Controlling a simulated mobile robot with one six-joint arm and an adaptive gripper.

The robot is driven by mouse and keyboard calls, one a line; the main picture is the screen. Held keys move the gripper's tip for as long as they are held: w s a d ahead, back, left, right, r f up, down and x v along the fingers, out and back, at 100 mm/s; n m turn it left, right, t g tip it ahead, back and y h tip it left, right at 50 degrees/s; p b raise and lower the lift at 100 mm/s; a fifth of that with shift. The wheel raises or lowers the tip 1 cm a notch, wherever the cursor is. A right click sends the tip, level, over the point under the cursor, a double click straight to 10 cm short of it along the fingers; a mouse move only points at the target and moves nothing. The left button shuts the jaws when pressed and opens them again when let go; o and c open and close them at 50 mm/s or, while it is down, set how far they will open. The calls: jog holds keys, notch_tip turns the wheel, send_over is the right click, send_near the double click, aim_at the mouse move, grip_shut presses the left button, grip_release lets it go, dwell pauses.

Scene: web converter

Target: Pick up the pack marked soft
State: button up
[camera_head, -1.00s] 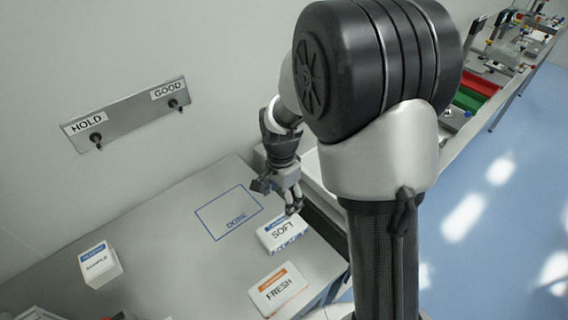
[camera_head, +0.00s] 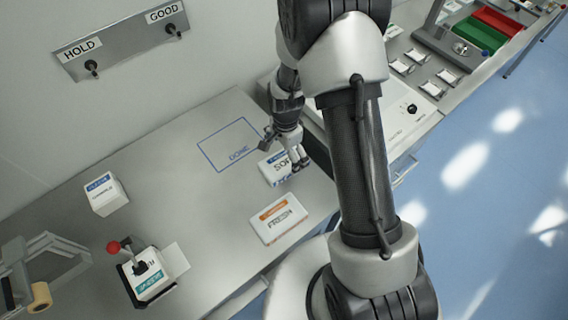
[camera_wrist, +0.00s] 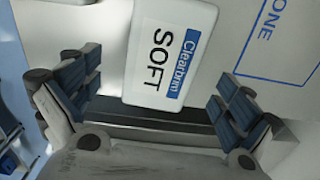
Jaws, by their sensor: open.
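The pack marked SOFT (camera_head: 272,169) is white with a blue label and lies on the grey table, beside the blue DONE outline (camera_head: 231,144). In the wrist view the SOFT pack (camera_wrist: 172,45) is ahead of my gripper (camera_wrist: 150,100), between the lines of its two fingers. My gripper (camera_head: 284,153) is open, with nothing held, and close to the pack. In the head view it covers part of the pack's right side. Whether a finger touches the pack I cannot tell.
A FRESH pack (camera_head: 279,219) with an orange label lies nearer the front edge. A white box with a blue label (camera_head: 106,194) stands at left. A fixture with a red knob (camera_head: 114,247) holds another pack. The HOLD and GOOD panel (camera_head: 122,38) is on the wall.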

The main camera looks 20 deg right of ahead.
aim_at(285, 160)
notch_tip(285, 160, down, 4)
jog(key=shift+w+f+b, duration=0.15)
jog(key=shift+f+b, duration=0.1)
jog(key=shift+b, duration=0.05)
jog(key=c, duration=1.4)
